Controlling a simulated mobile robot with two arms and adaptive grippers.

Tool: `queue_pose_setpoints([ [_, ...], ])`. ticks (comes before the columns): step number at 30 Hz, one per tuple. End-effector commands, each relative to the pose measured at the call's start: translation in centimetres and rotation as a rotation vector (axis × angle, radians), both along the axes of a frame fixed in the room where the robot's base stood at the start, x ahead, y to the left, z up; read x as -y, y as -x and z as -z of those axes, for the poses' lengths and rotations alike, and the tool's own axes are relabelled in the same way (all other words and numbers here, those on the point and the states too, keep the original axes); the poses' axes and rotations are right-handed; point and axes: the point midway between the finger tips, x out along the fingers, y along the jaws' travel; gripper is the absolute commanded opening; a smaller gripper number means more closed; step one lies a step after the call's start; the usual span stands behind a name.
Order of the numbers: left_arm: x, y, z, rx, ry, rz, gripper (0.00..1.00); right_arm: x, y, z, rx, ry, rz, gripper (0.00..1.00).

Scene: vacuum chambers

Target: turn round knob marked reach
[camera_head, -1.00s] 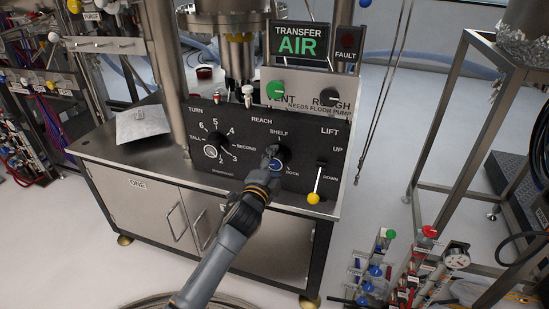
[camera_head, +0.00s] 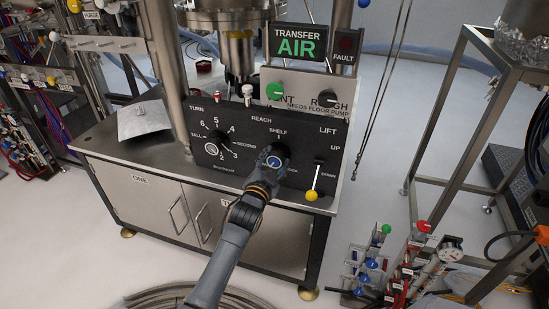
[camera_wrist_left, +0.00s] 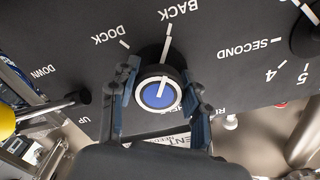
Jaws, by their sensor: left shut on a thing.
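The round reach knob (camera_wrist_left: 158,94) has a blue cap with a white pointer line and sits on the black panel (camera_head: 230,165). In the left wrist view its line points roughly toward the BACK mark, with DOCK to the left of that. My left gripper (camera_head: 271,158) is at the knob under the REACH and SHELF labels. In the left wrist view, its two fingers (camera_wrist_left: 161,76) lie on either side of the knob and are shut on it. In the head view the gripper hides most of the knob. My right gripper is in neither view.
The turn knob (camera_head: 211,149) is left of the reach knob. The yellow-tipped lift lever (camera_head: 312,195) is close on its right. Above are a green vent knob (camera_head: 275,91) and a black rough knob (camera_head: 327,98). A steel frame (camera_head: 455,130) stands at right.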

Motion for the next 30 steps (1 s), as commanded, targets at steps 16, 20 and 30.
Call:
queue_pose_setpoints([
  [16,-0.02,-0.01,0.06,-0.012,0.033,-0.001,0.16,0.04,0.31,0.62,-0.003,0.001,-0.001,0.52],
  [20,-0.01,0.0,0.05,-0.011,0.032,-0.001,0.61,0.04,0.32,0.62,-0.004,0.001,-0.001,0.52],
  [30,-0.02,0.03,0.03,-0.011,0.032,0.0,0.71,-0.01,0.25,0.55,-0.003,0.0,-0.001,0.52],
])
